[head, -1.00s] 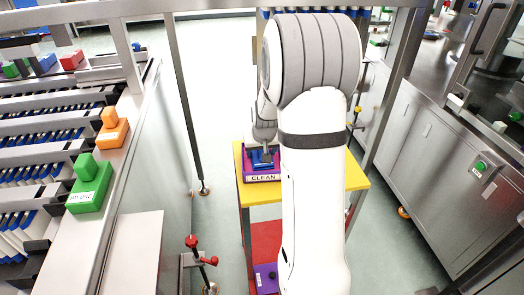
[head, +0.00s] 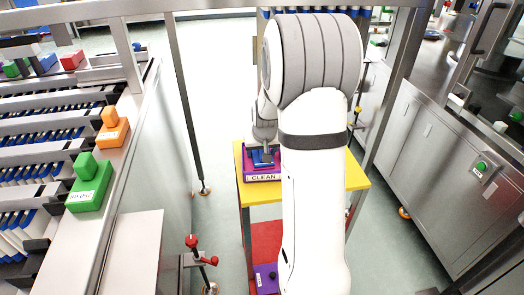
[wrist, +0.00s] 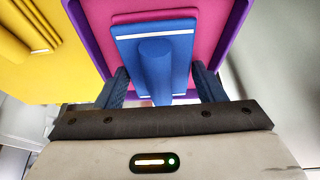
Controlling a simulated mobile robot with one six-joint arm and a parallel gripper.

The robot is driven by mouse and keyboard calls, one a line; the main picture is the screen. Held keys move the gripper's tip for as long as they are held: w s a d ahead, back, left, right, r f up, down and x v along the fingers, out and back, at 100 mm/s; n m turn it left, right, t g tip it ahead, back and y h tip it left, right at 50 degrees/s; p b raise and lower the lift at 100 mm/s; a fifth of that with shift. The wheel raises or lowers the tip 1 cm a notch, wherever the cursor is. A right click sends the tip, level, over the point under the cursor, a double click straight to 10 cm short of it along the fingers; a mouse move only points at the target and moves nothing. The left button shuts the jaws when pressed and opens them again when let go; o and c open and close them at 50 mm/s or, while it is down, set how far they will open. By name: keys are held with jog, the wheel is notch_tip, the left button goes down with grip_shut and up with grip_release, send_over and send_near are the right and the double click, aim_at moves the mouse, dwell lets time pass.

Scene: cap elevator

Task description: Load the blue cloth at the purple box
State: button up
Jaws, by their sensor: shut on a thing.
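The blue cloth (wrist: 178,50) looks like a flat blue pad with a rounded grip and a white stripe. My gripper (wrist: 162,82) is shut on it, with one dark finger on each side. The cloth is over the pink inside of the purple box (wrist: 90,37), above a pink pad (wrist: 196,14). In the head view the purple box (head: 262,179), labelled CLEAN, stands on a yellow tabletop, with the blue cloth (head: 262,164) at its opening. I cannot tell whether the cloth rests on the pink pad.
The yellow tabletop (head: 318,186) has free room in front of the box. A red lower shelf (head: 264,240) carries another purple item (head: 265,279). Metal posts stand close on both sides. Green (head: 89,187) and orange (head: 112,130) handled blocks sit on the left bench.

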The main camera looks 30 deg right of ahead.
dwell(0.3)
jog(key=shift+r+p, duration=2.2)
jog(key=shift+r, duration=1.25)
